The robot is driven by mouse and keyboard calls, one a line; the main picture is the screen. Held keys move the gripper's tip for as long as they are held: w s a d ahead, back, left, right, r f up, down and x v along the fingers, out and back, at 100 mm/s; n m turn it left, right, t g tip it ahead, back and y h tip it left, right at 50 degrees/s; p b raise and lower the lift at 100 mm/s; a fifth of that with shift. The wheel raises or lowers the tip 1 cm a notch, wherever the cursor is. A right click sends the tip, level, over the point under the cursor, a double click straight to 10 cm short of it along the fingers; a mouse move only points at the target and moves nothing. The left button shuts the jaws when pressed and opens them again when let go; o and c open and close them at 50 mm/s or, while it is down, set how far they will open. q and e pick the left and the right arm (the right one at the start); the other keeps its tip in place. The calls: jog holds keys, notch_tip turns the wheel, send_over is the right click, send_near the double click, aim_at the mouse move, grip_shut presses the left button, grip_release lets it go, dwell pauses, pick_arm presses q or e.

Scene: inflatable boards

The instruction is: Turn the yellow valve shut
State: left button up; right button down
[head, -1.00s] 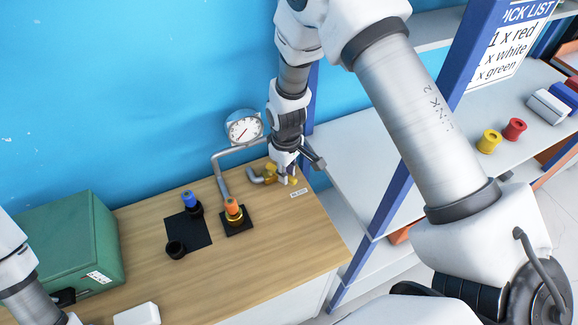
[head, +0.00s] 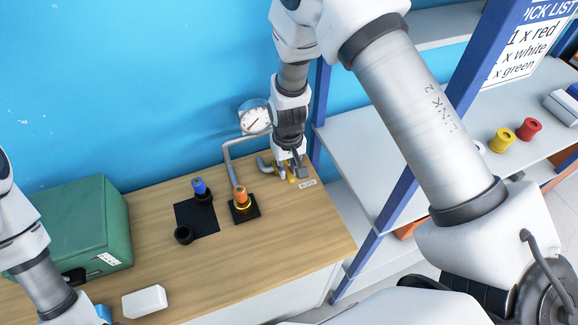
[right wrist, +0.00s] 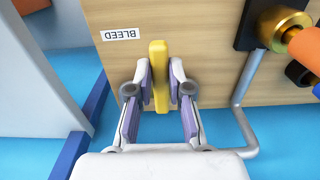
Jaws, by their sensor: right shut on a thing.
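The yellow valve (right wrist: 159,75) has a bar-shaped handle, which stands between my right gripper's fingers in the right wrist view. My right gripper (right wrist: 161,78) is shut on this handle, with a pad against each side. In the head view the right gripper (head: 290,172) points down at the back right of the wooden bench. There it hides most of the yellow valve (head: 291,179). The handle lies along the fingers, pointing away from the wrist. My left arm enters at the left edge, but its gripper is out of view.
A BLEED label (right wrist: 122,34) is beside the valve. A grey pipe (head: 228,160) runs up to a round gauge (head: 255,117). An orange-topped fitting (head: 240,193) stands nearby. A blue-topped piece (head: 199,187), a green box (head: 75,225) and a white block (head: 144,302) are on the bench.

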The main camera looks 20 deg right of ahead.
aim_at(288, 172)
jog(key=shift+s+f, duration=0.25)
jog(key=shift+s, duration=0.05)
jog(key=c, duration=1.1)
grip_release()
jog(key=shift+w+r, duration=0.1)
jog(key=shift+w, duration=0.1)
notch_tip(288, 172, up, 12)
jog(key=shift+w, duration=0.1)
jog(key=shift+a, duration=0.1)
